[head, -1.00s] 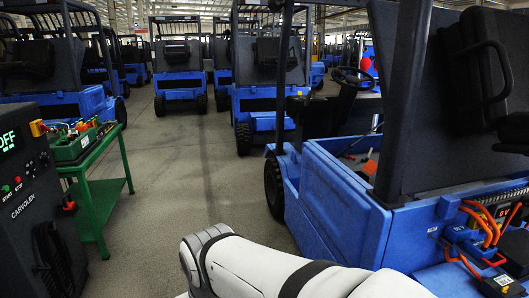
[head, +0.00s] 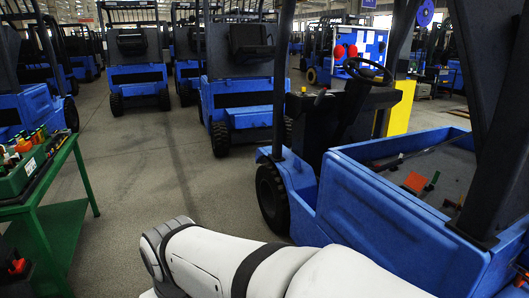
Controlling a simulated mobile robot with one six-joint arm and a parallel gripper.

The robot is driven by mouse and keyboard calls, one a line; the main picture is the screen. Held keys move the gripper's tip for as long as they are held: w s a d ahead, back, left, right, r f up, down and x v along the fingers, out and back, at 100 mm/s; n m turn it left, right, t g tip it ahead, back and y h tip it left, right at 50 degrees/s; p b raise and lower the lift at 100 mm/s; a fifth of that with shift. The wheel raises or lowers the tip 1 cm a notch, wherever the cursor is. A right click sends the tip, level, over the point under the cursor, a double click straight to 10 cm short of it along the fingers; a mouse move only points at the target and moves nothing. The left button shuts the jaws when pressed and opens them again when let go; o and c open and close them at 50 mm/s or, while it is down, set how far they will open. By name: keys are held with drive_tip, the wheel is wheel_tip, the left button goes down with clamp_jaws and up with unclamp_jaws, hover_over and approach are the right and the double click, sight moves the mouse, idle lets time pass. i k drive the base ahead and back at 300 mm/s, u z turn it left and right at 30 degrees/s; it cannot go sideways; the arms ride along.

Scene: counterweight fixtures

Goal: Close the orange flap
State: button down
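The nearest blue forklift (head: 350,205) fills the right side of the head view. Its open-topped bay (head: 450,165) holds a small orange piece (head: 415,182) beside a green one. I cannot tell whether this orange piece is the orange flap, or whether it is hinged. No other clear orange flap shows. My white arm crosses the bottom of the view in front of the forklift. My gripper is not in view.
A green table (head: 50,222) with a tray of tools (head: 22,172) stands at the left. Several more blue forklifts (head: 135,75) are parked behind. The grey floor (head: 120,185) between table and forklift is free. A dark post (head: 482,120) rises at the right.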

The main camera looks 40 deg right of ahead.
sight(415, 181)
drive_tip(key=i, duration=1.25)
drive_tip(key=z, duration=3.25)
drive_tip(key=i, duration=1.7)
drive_tip(key=z, duration=0.05)
